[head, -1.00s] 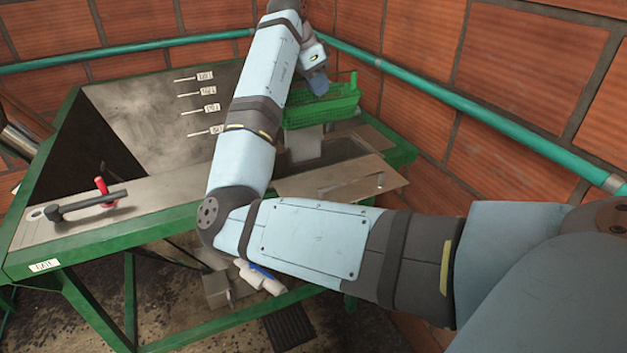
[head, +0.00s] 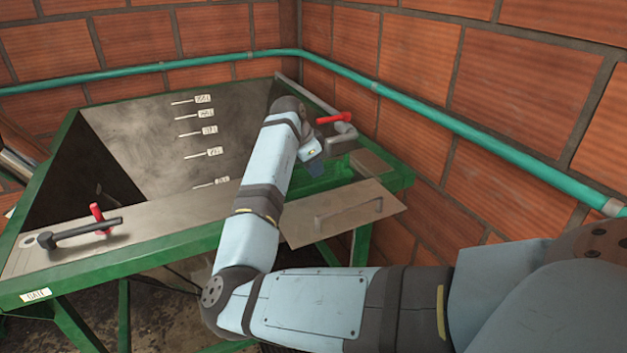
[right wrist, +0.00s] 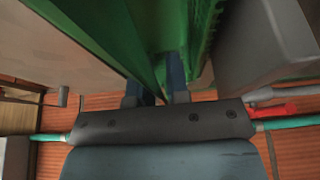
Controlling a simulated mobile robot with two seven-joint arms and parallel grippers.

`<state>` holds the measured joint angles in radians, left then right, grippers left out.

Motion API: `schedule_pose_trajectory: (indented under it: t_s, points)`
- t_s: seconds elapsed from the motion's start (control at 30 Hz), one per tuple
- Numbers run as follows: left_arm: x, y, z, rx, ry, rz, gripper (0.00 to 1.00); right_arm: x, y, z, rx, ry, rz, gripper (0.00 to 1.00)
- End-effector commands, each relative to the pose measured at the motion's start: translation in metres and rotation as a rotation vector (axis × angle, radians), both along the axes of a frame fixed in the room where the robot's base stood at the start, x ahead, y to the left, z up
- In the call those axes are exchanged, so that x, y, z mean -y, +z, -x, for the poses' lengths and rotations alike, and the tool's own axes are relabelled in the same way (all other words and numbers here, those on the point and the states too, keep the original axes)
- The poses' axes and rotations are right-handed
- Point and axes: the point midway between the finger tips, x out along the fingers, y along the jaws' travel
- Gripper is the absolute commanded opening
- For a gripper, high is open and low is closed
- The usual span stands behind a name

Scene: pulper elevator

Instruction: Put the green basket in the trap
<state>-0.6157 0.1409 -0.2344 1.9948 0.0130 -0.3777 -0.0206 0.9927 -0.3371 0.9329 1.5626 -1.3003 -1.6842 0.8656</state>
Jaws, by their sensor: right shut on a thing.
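The green basket (head: 338,176) shows in the head view as a small patch, low at the trap opening on the right side of the green-framed machine. Most of it is hidden by my arm and the opening's edges. My right gripper (head: 315,167) is shut on the basket and points down at the opening. In the right wrist view, the gripper's fingers (right wrist: 165,88) pinch a green wall of the basket (right wrist: 172,30). The trap's metal lid (head: 345,214), with a bar handle, lies just in front of the opening. I cannot tell whether the basket touches the bottom. My left gripper is out of view.
A red-handled valve (head: 335,119) on a grey pipe stands behind the opening. A black lever with a red grip (head: 80,230) sits at the machine's front left. A teal pipe (head: 450,119) runs along the brick wall. The sloped hopper (head: 150,135) is empty.

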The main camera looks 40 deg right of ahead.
Motion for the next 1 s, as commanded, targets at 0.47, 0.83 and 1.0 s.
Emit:
schedule_pose_trajectory:
  t_s: [0.47, 0.83, 1.0]
  points:
    - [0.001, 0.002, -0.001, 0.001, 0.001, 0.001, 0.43, 0.0, -0.043, 0.0, 0.002, -0.001, -0.001, 0.0]
    - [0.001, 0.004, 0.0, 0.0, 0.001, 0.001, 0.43, 0.0, -0.049, 0.0, -0.001, 0.0, 0.0, 0.0]
    - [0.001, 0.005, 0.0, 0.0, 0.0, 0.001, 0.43, 0.0, -0.054, 0.0, -0.001, 0.0, 0.0, 0.0]
